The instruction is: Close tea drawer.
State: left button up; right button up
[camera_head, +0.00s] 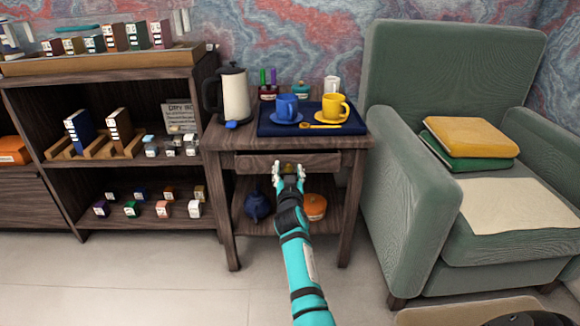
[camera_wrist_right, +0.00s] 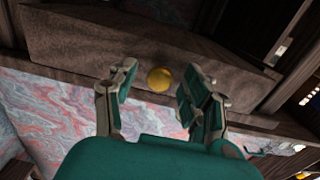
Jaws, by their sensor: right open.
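The tea drawer (camera_head: 322,163) is a dark wood drawer under the top of the small side table (camera_head: 223,150). Its front appears to stand a little out from the table frame; how far is hard to tell. In the right wrist view the drawer front (camera_wrist_right: 90,45) fills the upper middle, with a round brass knob (camera_wrist_right: 159,79). My right gripper (camera_head: 288,173) is in front of the drawer. In its wrist view the open fingers (camera_wrist_right: 155,95) stand on either side of the knob, with visible gaps. My left gripper is not in view.
On the tabletop are a kettle (camera_head: 235,95) and a blue tray (camera_head: 268,123) with a blue cup (camera_head: 286,106) and a yellow cup (camera_head: 334,107). A teapot (camera_head: 258,206) and an orange item (camera_head: 315,207) sit on the lower shelf. A green armchair (camera_head: 405,190) stands close right, shelving (camera_head: 100,75) left.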

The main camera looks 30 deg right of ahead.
jog(key=shift+w, duration=0.15)
jog(key=shift+r, duration=0.1)
grip_shut()
dwell(0.3)
